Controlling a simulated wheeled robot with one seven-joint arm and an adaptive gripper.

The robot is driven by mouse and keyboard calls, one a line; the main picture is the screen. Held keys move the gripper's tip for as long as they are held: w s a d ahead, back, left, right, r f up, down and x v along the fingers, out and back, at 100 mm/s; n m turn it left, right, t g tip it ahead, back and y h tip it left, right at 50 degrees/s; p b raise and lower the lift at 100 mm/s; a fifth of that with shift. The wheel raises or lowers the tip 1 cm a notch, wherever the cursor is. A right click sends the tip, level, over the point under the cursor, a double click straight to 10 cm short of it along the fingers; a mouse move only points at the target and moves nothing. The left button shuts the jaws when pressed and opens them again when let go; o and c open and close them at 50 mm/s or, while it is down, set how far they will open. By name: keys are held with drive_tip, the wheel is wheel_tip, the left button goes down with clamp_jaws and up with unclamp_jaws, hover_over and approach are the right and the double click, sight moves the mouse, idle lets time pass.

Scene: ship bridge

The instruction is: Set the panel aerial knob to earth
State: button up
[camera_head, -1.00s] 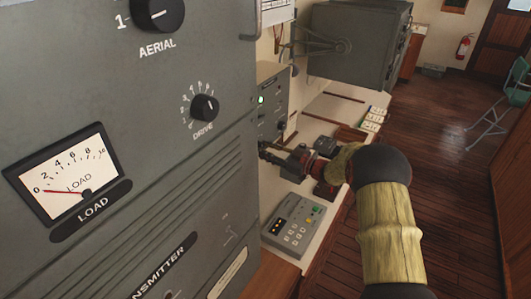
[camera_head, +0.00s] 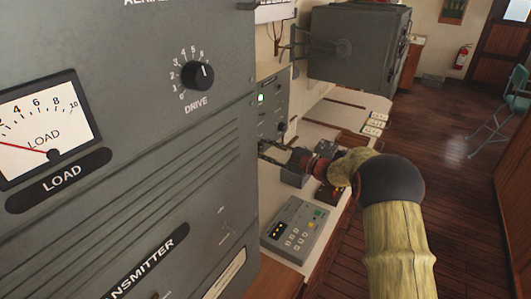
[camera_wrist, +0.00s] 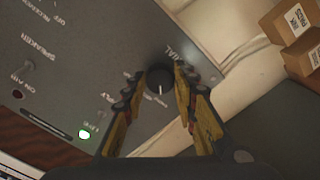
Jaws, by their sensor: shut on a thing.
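A small dark round knob (camera_wrist: 160,80) with a white pointer line sits on a grey panel (camera_wrist: 100,50) in the wrist view. The pointer points down in that picture. A partly covered label beside it ends in "IAL"; the knob's position markings cannot be read. My gripper (camera_wrist: 157,82) has its yellow and black fingers on both sides of the knob and is shut on it. In the head view my gripper (camera_head: 264,148) reaches the small grey panel (camera_head: 274,104) with a green light, beyond the big transmitter cabinet. The knob it holds is hidden there.
The large transmitter cabinet (camera_head: 130,100) with a DRIVE knob (camera_head: 198,75) and LOAD meter (camera_head: 45,130) fills the left. A keypad unit (camera_head: 295,228) lies on the desk below my arm. A grey box (camera_head: 358,48) hangs behind. Open wooden floor lies right.

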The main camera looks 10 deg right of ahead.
idle(0.4)
drive_tip(key=o, duration=1.2)
drive_tip(key=shift+c, duration=0.2)
drive_tip(key=shift+d, duration=0.1)
drive_tip(key=v, duration=1.2)
